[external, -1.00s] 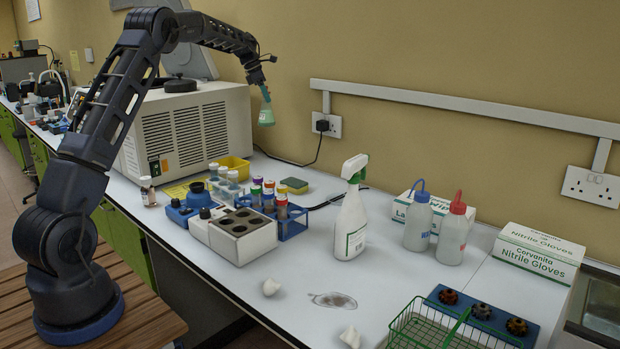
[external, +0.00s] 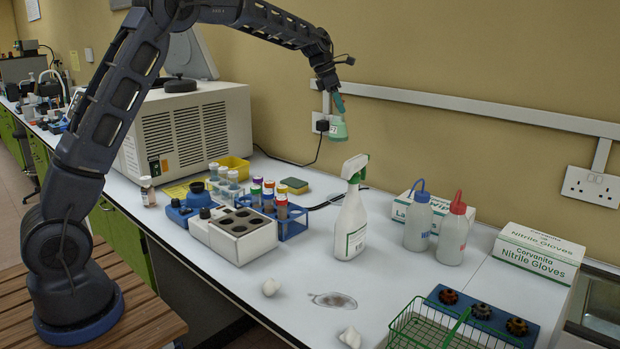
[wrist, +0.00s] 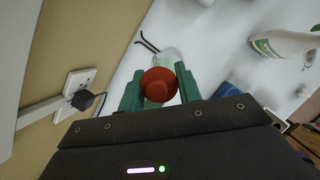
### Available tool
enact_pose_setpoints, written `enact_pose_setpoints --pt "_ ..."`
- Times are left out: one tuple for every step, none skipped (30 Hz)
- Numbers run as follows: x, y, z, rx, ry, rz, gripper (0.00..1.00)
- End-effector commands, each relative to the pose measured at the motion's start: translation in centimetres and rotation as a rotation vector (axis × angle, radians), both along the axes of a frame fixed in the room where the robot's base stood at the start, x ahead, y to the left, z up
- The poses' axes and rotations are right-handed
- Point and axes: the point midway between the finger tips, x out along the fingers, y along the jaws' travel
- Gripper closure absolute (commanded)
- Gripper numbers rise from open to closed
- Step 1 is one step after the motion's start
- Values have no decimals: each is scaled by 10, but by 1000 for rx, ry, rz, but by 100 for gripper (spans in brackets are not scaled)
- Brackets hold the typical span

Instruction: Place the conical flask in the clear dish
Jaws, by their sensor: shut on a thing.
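My gripper (external: 338,104) is shut on the conical flask (external: 338,130) at its neck and holds it high above the bench, near the back wall. The flask is pale green and slightly tilted. In the wrist view the green fingers of my gripper (wrist: 158,88) stand on either side of a round red-brown stopper. The flask's pale body (wrist: 166,57) shows partly behind the stopper. I cannot make out a clear dish with certainty in either view. A flat greyish oval patch (external: 333,300) lies on the front bench; I cannot tell whether it is a spill.
A spray bottle (external: 350,225) stands mid-bench, with two wash bottles (external: 418,222) and a glove box (external: 538,252) to its right. A blue tube rack (external: 292,228) and grey block (external: 236,236) are left. A green wire basket (external: 440,335) is at the front right. White lumps flank the patch.

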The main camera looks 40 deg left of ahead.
Motion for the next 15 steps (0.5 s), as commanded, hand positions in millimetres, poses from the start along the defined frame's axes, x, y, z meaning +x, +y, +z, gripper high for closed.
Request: enact_pose_setpoints --pt "-2 -7 1 0 -1 -4 100" --pt "-3 -10 0 0 -1 -5 100" --pt "-4 -12 -1 0 0 -5 100" --pt "-4 -13 -3 -1 1 -5 100" --pt "-4 -14 -5 -2 2 -5 100" --pt "-5 -15 -10 -1 2 -5 100" --pt "-5 -15 -14 -1 3 -4 100" --pt "-4 -15 -19 -2 2 -4 100" --pt "-5 -15 -28 -2 3 -4 100" --pt "-5 -15 -34 -1 4 -4 100" --pt "-5 -15 -41 -1 3 -3 100" --pt "-5 -15 -50 -1 4 -5 100" --pt "-5 -15 -57 -1 4 -5 100" --pt "-5 -15 -63 -1 4 -5 100" --pt "-5 -15 -71 -1 4 -5 100"
